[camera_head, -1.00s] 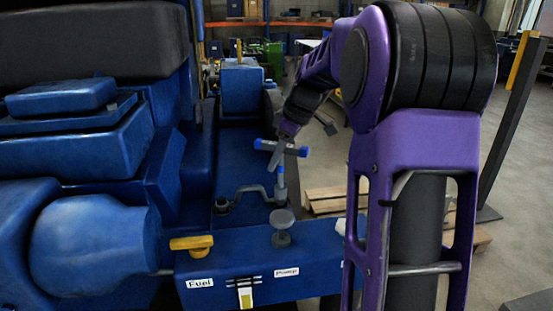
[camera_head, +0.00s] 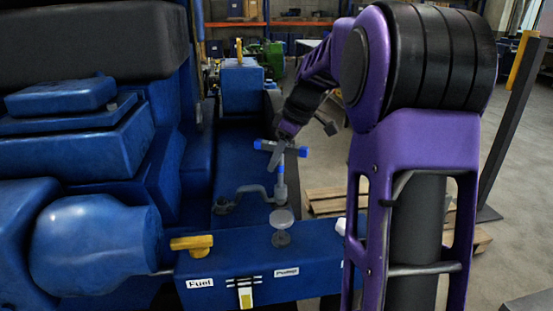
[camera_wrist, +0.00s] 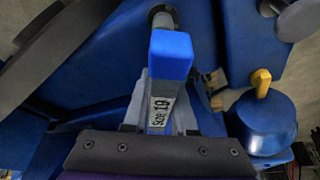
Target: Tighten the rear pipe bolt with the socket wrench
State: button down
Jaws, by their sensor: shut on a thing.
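The socket wrench (camera_head: 280,175) has a T-shaped handle with blue ends and a blue-and-grey shaft. It stands roughly upright at the right end of a bent grey pipe (camera_head: 247,190). My gripper (camera_head: 277,152) is shut on the wrench at its crossbar. In the wrist view the blue wrench handle (camera_wrist: 170,55), with a label reading 19, lies between the fingers of my gripper (camera_wrist: 160,118). A bolt fitting (camera_head: 222,206) shows at the pipe's left end. The bolt under the wrench is hidden, so I cannot tell how the socket sits on it.
A grey round knob (camera_head: 282,222) stands in front of the wrench on the blue housing (camera_head: 240,262), which bears Fuel and Pump labels. A yellow handle (camera_head: 192,243) sits to its left. The large blue engine (camera_head: 95,230) fills the left side. Wooden pallets (camera_head: 325,198) lie behind right.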

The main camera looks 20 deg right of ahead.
aim_at(276, 143)
jog(key=shift+r, duration=0.1)
jog(key=shift+r+p, duration=1.35)
jog(key=shift+r, duration=0.35)
notch_tip(276, 143, up, 4)
jog(key=p, duration=0.3)
notch_tip(276, 143, up, 2)
